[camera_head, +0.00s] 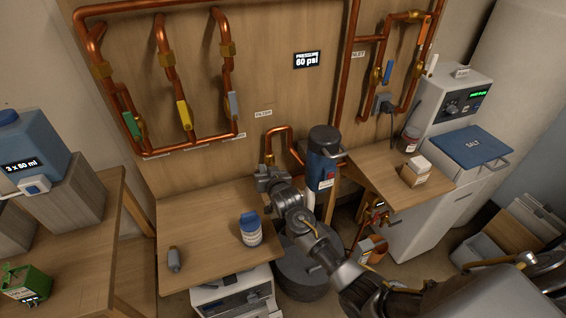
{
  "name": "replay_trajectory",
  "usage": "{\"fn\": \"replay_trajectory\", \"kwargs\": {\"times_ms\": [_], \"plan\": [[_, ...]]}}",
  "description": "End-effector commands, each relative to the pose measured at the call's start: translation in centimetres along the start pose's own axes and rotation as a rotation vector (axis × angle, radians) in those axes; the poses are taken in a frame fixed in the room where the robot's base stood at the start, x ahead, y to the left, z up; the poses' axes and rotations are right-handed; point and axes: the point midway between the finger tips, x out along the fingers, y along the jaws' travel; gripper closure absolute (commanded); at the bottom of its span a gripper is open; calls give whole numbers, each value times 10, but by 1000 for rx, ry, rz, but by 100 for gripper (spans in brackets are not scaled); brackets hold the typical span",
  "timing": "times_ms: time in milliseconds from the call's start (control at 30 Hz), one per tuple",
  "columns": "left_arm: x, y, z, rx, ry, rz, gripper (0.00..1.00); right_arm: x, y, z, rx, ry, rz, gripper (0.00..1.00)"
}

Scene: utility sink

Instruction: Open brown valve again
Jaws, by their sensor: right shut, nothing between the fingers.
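No handle is plainly brown. The closest is an orange-brown lever (426,32) on the copper pipe loop at the upper right, lying along its pipe. A blue lever (387,71) sits on the same loop. On the left pipes are a green lever (131,125), a yellow lever (184,115) and a grey lever (233,104). My right gripper (264,174) is shut and empty, in front of the board below the filter label, left of the dark blue filter housing (325,150). It is far from the orange-brown lever. My left gripper is not in view.
A blue-lidded white jar (250,229) and a small grey bottle (174,259) stand on the wooden table (200,215). A red valve (378,211) sits low.

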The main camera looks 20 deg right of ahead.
Motion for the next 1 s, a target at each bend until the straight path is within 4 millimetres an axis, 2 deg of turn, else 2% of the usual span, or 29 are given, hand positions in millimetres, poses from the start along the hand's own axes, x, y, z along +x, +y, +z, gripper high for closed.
{"fn": "replay_trajectory", "kwargs": {"times_ms": [800,1000], "plan": [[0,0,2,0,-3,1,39,1,-2,5,3,0,1,100],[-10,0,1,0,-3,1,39,-2,-4,-5,3,0,0,100]]}}
